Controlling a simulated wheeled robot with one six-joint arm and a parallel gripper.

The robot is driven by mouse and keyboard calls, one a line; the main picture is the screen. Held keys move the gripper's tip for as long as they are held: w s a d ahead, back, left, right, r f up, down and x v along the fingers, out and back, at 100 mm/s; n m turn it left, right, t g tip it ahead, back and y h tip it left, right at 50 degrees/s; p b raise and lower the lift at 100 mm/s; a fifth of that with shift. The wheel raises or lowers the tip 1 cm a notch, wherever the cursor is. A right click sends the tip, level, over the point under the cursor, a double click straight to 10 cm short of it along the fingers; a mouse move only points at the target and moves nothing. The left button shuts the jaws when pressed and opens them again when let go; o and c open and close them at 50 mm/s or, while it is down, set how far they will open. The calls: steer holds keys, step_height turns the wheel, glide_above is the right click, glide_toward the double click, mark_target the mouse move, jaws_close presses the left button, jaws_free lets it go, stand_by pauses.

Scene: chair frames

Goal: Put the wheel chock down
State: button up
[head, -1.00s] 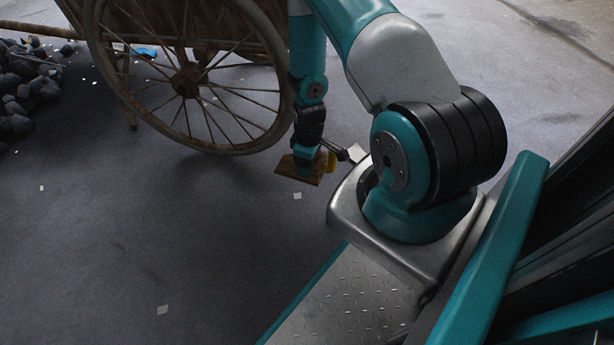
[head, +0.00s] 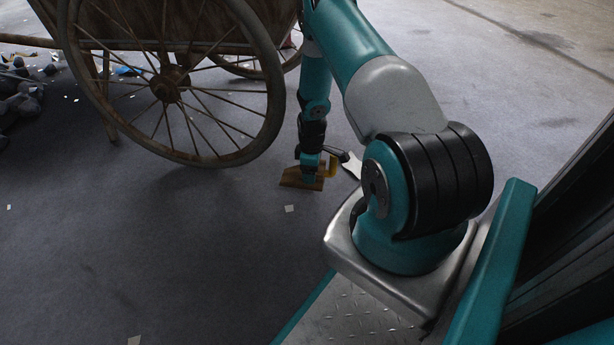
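The wheel chock (head: 291,179) is a small brown wooden wedge, in the head view just right of the cart's near wheel (head: 172,84) and apart from it. Its thin end points left, towards the wheel. My gripper (head: 310,172) reaches down onto the chock from above and appears shut on it; the fingertips are small and partly hidden. A yellow part (head: 332,165) shows beside the gripper at the chock's right end. The chock is low, at or just above the floor; I cannot tell whether it touches.
The old wooden cart (head: 190,22) stands at the back left on spoked wheels. Dark lumps (head: 22,98) lie at the far left, with paper scraps scattered about. A grey-ended tool-like object (head: 350,163) shows right of the chock.

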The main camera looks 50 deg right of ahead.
steer(key=w+d, duration=0.1)
steer(key=w+b, duration=0.1)
steer(key=w, duration=0.1)
steer(key=shift+d, duration=0.4)
step_height(320, 180, down, 4)
steer(key=b, duration=0.4)
steer(key=shift+w+d+r, duration=0.1)
steer(key=shift+w+r, duration=0.05)
steer(key=shift+r, duration=0.15)
steer(key=o, duration=1.2)
step_height(320, 180, up, 12)
steer(key=p, duration=0.9)
